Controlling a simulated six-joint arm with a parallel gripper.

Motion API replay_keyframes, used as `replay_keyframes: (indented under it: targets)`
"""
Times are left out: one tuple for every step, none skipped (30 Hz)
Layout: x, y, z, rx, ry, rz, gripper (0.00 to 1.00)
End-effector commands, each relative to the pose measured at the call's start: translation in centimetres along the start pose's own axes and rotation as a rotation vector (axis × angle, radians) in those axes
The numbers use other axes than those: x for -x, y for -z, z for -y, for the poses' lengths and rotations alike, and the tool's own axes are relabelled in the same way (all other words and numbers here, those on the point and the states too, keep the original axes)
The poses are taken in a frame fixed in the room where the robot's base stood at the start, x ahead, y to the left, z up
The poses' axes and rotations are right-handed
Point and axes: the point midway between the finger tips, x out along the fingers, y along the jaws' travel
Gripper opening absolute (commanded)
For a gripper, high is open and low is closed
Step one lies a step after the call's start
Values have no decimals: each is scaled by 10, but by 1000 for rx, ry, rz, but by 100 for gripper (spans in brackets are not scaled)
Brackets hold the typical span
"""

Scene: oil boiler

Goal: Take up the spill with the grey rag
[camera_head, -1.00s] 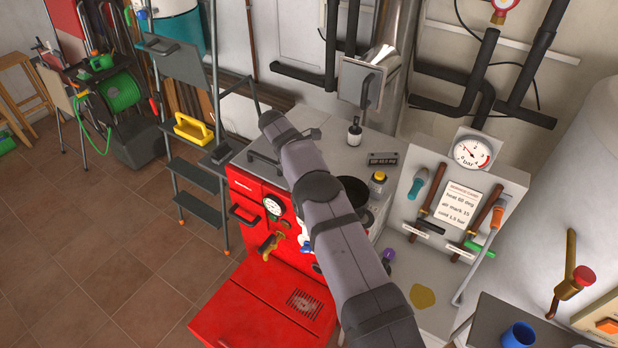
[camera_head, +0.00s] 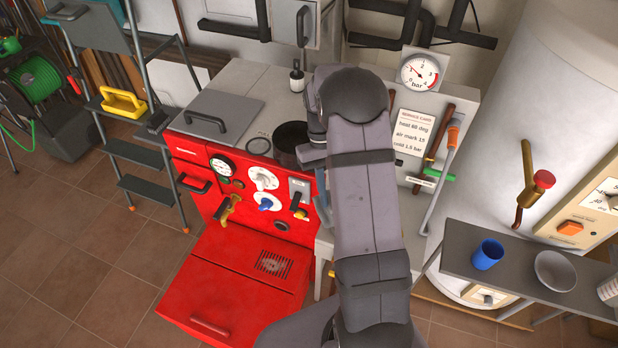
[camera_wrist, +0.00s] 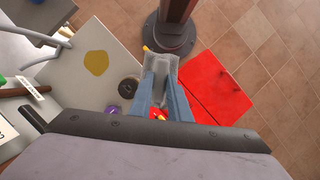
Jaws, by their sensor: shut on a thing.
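In the wrist view, my gripper (camera_wrist: 163,80) is shut on the grey rag (camera_wrist: 162,68), which sits bunched between the two blue-grey fingers. The spill (camera_wrist: 96,62) is a flat ochre-yellow patch on the pale grey bench top (camera_wrist: 75,88), left of the rag in this view and apart from it.
A shelf (camera_head: 520,262) holds a blue cup (camera_head: 488,254).

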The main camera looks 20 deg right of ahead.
Motion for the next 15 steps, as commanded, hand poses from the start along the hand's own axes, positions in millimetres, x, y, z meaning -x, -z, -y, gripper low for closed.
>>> replay_keyframes:
  targets:
    - [-12,-9,-6,-60,25,1,0]
    - [-18,-15,-9,-93,38,0,0]
    - [-30,-22,-19,-126,52,2,0]
    - [-37,-25,-27,-132,54,1,0]
    - [-44,-27,-34,-131,53,2,0]
    - [-52,-30,-46,-122,50,2,0]
    - [-58,-33,-54,-111,45,2,0]
    - [-65,-35,-63,-89,37,2,0]
    - [-73,-37,-75,-46,19,2,0]
    - [-78,-38,-84,-4,1,2,0]
    - [-82,-37,-92,55,-23,2,0]
    - [-86,-36,-102,138,-58,2,0]
    - [-89,-34,-110,200,-83,2,0]
    - [-91,-32,-116,270,-111,3,0]
    - [-95,-29,-124,361,-149,3,0]
